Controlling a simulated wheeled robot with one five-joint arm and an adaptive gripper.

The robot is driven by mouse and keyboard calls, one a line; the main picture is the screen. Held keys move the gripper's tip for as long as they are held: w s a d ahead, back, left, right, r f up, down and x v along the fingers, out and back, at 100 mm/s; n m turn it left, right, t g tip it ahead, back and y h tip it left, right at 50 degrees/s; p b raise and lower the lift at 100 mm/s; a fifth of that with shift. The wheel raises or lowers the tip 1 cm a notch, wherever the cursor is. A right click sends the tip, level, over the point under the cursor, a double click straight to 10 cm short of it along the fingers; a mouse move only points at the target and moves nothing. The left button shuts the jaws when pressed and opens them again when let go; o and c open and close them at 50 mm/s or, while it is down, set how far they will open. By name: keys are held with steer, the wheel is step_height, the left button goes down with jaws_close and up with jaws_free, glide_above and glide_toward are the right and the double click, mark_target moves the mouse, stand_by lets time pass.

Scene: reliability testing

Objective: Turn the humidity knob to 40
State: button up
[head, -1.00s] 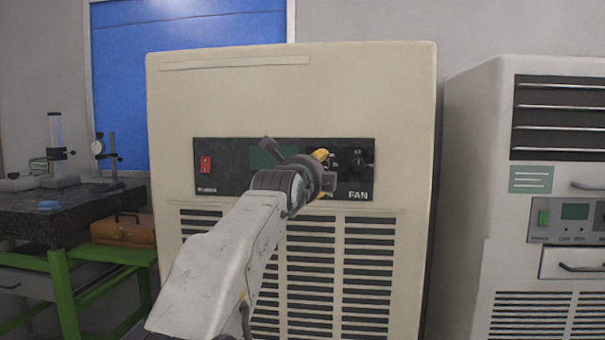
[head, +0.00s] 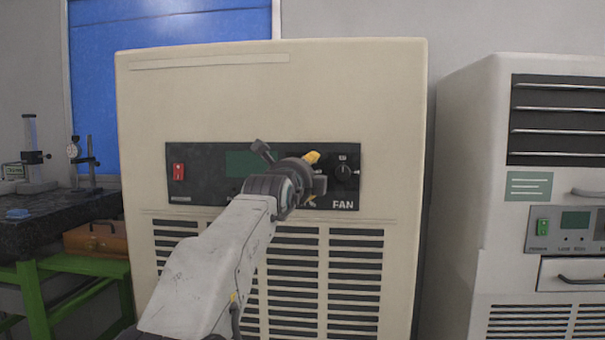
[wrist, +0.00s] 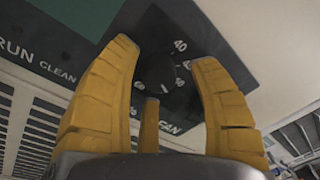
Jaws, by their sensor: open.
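A round dark knob (head: 343,172) sits at the right end of the black control panel (head: 215,195), above the word FAN. In the wrist view a dark knob (wrist: 157,73) lies between and beyond my yellow fingers, with white marks and a 40 at its upper right. The word FAN also shows below it there. My gripper (head: 314,180) is open in front of the panel, just left of the knob in the head view. In the wrist view its fingers (wrist: 164,55) spread on either side of the knob, with no clear contact. The knob's exact setting is too small to read.
The panel belongs to a beige cabinet (head: 270,95) with vents below. A red switch (head: 178,171) and a green display (head: 241,164) are left of my gripper. A second cabinet (head: 465,200) stands at right, a green-legged bench (head: 35,295) at left.

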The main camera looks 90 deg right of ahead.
steer(key=shift+a, duration=0.1)
steer(key=shift+c, duration=0.2)
jaws_close()
stand_by(0.4)
steer(key=shift+w+n+h+b, duration=0.1)
steer(key=shift+n+h+b, duration=0.2)
steer(key=shift+n, duration=3.5)
steer(key=shift+o, duration=0.2)
jaws_free()
